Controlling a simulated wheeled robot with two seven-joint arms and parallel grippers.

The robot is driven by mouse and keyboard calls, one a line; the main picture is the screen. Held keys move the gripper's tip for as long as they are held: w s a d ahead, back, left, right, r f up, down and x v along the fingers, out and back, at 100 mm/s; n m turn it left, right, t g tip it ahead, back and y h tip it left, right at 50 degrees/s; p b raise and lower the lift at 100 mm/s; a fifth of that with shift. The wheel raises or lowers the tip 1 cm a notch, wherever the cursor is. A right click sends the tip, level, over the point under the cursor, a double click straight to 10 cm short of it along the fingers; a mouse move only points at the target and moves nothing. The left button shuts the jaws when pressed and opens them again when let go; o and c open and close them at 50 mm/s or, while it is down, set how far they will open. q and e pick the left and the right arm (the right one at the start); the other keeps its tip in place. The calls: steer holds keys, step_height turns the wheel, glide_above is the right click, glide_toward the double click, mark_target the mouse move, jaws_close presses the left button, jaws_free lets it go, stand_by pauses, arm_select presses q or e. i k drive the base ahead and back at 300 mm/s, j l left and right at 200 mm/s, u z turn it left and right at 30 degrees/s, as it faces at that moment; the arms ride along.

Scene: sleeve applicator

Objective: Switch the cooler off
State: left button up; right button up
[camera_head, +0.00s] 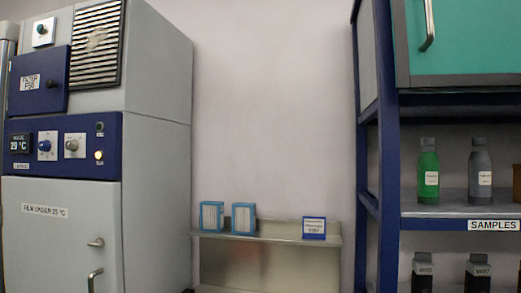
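A tall grey cabinet (158,150), which seems to be the cooler, stands at the left. Its blue control panel (78,165) has a display (19,144) reading about 29 °C. Beside the display are a blue knob on a white plate (46,145) and a grey knob on a white plate (74,146). At the panel's right are a dark green button or lamp (99,128) and a small lit yellowish one (99,155). Higher up is a white plate with a dark knob (43,32). I cannot tell which control is the cooler's switch. Neither gripper is in view.
A louvred vent (97,43) and a blue filter door (38,82) are on the cabinet's upper part. A metal shelf (270,237) holds several blue boxes. A blue rack (384,150) at the right holds bottles. The wall between is bare.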

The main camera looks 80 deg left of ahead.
mark_target(73, 145)
steer(key=u, duration=4)
